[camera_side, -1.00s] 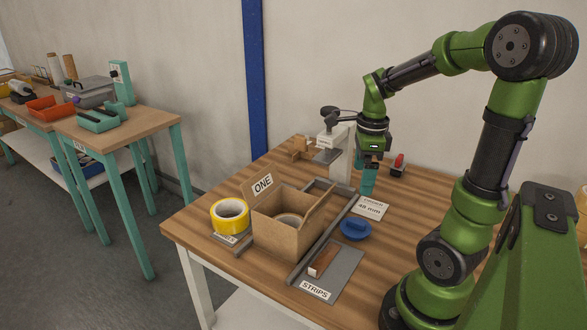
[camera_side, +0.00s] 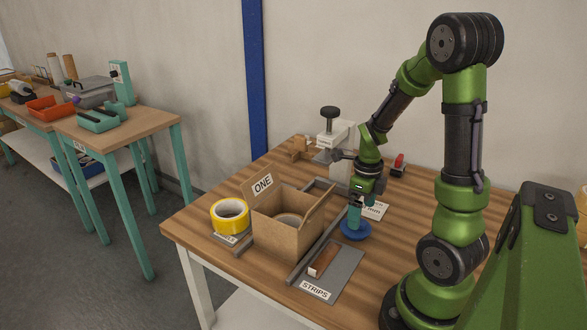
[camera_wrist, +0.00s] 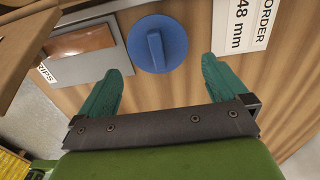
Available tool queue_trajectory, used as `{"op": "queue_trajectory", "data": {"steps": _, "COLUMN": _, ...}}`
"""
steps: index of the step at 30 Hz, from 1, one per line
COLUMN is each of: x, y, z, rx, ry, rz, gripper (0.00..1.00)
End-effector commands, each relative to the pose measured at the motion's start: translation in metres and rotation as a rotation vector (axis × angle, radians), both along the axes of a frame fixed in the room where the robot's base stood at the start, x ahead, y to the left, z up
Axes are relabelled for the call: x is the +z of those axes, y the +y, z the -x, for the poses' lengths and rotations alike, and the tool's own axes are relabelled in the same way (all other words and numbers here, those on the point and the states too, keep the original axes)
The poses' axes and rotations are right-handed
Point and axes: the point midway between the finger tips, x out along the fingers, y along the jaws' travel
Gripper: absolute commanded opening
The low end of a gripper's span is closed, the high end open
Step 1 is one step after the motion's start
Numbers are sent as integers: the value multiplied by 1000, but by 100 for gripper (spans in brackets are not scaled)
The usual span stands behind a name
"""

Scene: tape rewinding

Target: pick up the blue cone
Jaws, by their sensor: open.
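The blue cone (camera_side: 356,231) looks like a low round blue piece with a raised grip bar, lying on the wooden table. In the wrist view the blue cone (camera_wrist: 156,43) shows whole, with its bar upright in the picture. My gripper (camera_side: 355,213) is just above it in the side view and hides part of its top. In the wrist view my gripper (camera_wrist: 157,75) has its two teal fingers spread wide with nothing between them. The cone lies just beyond the fingertips there.
A cardboard box (camera_side: 285,235) marked ONE stands left of the cone. A grey STRIPS plate (camera_side: 340,273) with a brown strip lies in front. A 48 mm card (camera_side: 376,211) lies behind. Yellow tape (camera_side: 229,215) stands far left. A grey-white press (camera_side: 337,140) stands behind.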

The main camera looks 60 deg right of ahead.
Motion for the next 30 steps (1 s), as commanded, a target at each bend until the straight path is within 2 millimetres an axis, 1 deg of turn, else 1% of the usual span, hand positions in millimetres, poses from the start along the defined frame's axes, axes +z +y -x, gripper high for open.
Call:
{"op": "queue_trajectory", "data": {"steps": 5, "x": -13, "y": 1, "z": 0, "rx": -1, "ry": 3, "rz": -2, "gripper": 100}}
{"op": "queue_trajectory", "data": {"steps": 9, "x": -35, "y": 2, "z": -2, "rx": -2, "ry": 5, "rz": -3, "gripper": 100}}
{"op": "queue_trajectory", "data": {"steps": 13, "x": -51, "y": 2, "z": -3, "rx": -1, "ry": 3, "rz": -2, "gripper": 100}}
{"op": "queue_trajectory", "data": {"steps": 16, "x": -56, "y": 2, "z": -3, "rx": -1, "ry": 1, "rz": -1, "gripper": 100}}
{"op": "queue_trajectory", "data": {"steps": 22, "x": -57, "y": 1, "z": -3, "rx": 0, "ry": -1, "rz": 0, "gripper": 100}}
{"op": "queue_trajectory", "data": {"steps": 23, "x": -57, "y": 1, "z": -3, "rx": 0, "ry": -1, "rz": 0, "gripper": 98}}
{"op": "queue_trajectory", "data": {"steps": 30, "x": -56, "y": 2, "z": -3, "rx": 0, "ry": 0, "rz": 0, "gripper": 62}}
